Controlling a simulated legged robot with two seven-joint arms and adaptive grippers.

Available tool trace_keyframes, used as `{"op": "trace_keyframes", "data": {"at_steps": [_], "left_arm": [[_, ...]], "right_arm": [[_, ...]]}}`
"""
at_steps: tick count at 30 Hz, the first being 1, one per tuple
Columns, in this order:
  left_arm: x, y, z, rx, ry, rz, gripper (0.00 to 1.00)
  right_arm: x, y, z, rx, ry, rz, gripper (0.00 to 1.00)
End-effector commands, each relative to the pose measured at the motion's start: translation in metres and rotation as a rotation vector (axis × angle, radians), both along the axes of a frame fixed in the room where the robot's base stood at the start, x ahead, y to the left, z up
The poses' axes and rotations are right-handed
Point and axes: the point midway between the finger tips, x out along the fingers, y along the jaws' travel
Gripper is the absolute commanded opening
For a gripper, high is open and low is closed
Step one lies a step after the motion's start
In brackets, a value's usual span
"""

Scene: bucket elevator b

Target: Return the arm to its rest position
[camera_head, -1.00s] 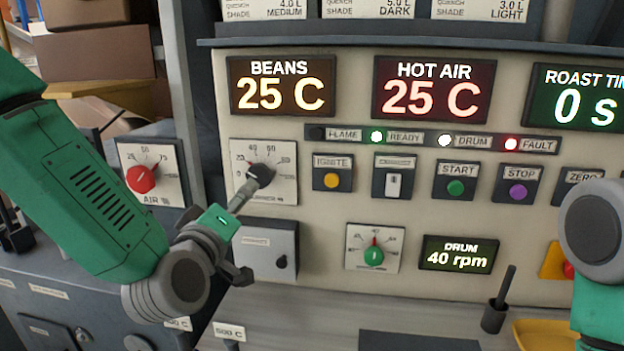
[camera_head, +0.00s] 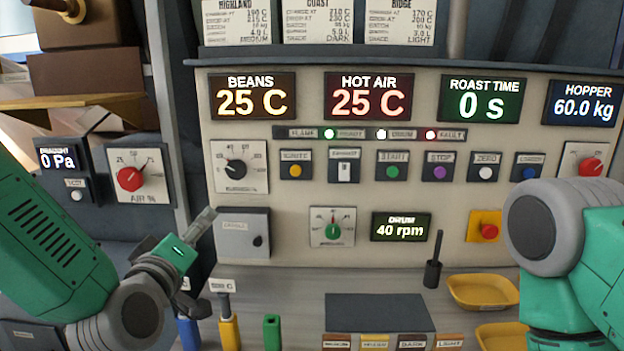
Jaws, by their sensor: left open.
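My left arm comes in from the left, in green and grey. Its gripper (camera_head: 190,238) is open and empty. It is held in front of the panel's lower left, beside the grey box with a dark knob (camera_head: 242,233) and below the black burner dial (camera_head: 238,168). It appears clear of both, though the depth is hard to judge. My right arm's green and grey links stand at the right edge; the right gripper is out of view.
The control panel (camera_head: 290,205) stands ahead with dials, buttons and lit displays. A red air dial (camera_head: 132,178) is at left. Below are a dark pad (camera_head: 375,312), yellow trays (camera_head: 482,291), a black tool in a holder (camera_head: 433,272) and coloured handles (camera_head: 229,328). A red stop button (camera_head: 489,231) is at right.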

Motion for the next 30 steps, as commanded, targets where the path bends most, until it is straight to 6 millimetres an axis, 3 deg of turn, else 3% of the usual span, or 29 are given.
{"op": "trace_keyframes", "data": {"at_steps": [11, 17, 23, 27, 30], "left_arm": [[-0.022, -0.001, -0.095, 0.126, 0.194, -0.064, 0.66], [-0.053, 0.002, -0.18, 0.239, 0.378, -0.132, 0.66], [-0.122, 0.014, -0.3, 0.405, 0.668, -0.258, 0.66], [-0.189, 0.031, -0.374, 0.522, 0.888, -0.369, 0.66], [-0.241, 0.046, -0.418, 0.599, 1.043, -0.455, 0.66]], "right_arm": [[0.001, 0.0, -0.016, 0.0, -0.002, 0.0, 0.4], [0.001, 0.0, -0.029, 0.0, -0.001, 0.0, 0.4], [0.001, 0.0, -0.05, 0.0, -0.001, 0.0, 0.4], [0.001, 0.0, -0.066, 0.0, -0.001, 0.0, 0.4], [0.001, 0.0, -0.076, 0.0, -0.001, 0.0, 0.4]]}}
